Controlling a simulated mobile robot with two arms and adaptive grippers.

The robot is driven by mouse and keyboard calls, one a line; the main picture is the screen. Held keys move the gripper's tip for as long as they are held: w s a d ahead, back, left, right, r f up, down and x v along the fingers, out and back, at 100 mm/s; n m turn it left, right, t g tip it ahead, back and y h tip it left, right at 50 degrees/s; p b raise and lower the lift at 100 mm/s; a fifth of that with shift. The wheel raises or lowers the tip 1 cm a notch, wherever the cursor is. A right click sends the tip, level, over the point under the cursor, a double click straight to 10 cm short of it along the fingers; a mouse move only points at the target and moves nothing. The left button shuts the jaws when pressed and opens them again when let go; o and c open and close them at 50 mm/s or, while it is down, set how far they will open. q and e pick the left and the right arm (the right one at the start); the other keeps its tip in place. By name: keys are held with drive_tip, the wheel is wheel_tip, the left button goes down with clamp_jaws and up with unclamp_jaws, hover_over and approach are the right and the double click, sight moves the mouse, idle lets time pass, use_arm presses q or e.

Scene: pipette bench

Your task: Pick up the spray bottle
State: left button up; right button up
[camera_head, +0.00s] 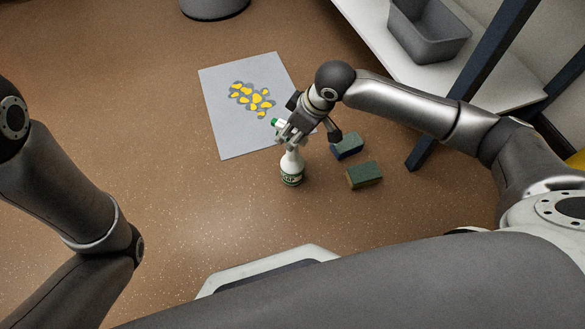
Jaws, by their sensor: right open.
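A white spray bottle (291,164) with a dark green label and a green nozzle tip stands upright on the brown floor. My right gripper (288,136) is at the bottle's neck, just below the spray head, and is open. The gripper hides part of the neck and head, and I cannot tell whether its fingers touch the bottle. My left arm (72,195) comes in at the left, but its gripper is out of the frame.
Two sponges, one blue and green (347,147) and one green and yellow (364,175), lie right of the bottle. A grey sheet (222,133) with yellow spots lies behind it. A white shelf (500,88) with a grey bin (428,36) stands at upper right. Floor left of the bottle is clear.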

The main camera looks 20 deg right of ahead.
drive_tip(key=shift+f, duration=0.1)
clamp_jaws()
idle(0.3)
drive_tip(key=shift+w, duration=0.1)
